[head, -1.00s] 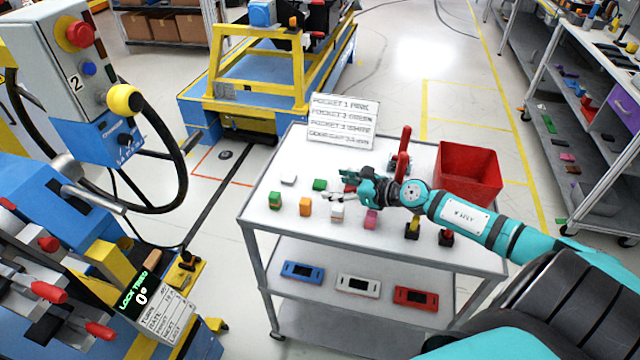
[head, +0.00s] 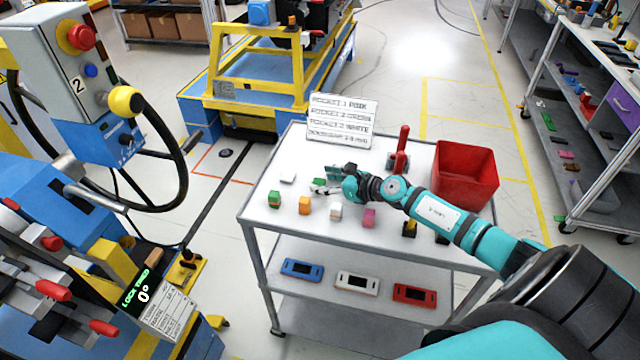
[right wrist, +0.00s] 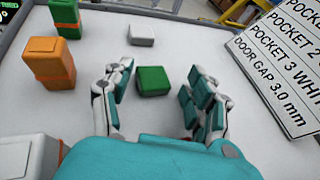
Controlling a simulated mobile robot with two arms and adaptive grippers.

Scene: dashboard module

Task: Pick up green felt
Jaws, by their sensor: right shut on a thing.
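The same green felt (right wrist: 153,81) shows in the right wrist view between the fingers of my right gripper (right wrist: 158,78). The fingers stand apart, with white tabletop visible on both sides of the felt, and I see no contact. In the head view my right gripper (head: 328,188) is low over the cart, close beside the felt, partly hiding the area behind. My left gripper is not in view.
A white flat piece (head: 288,178) lies left of the felt. A green block (head: 274,199), an orange block (head: 305,205), a white block (head: 336,211) and a pink block (head: 369,218) stand in front. A sign (head: 341,122) and a red bin (head: 464,178) stand behind and right.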

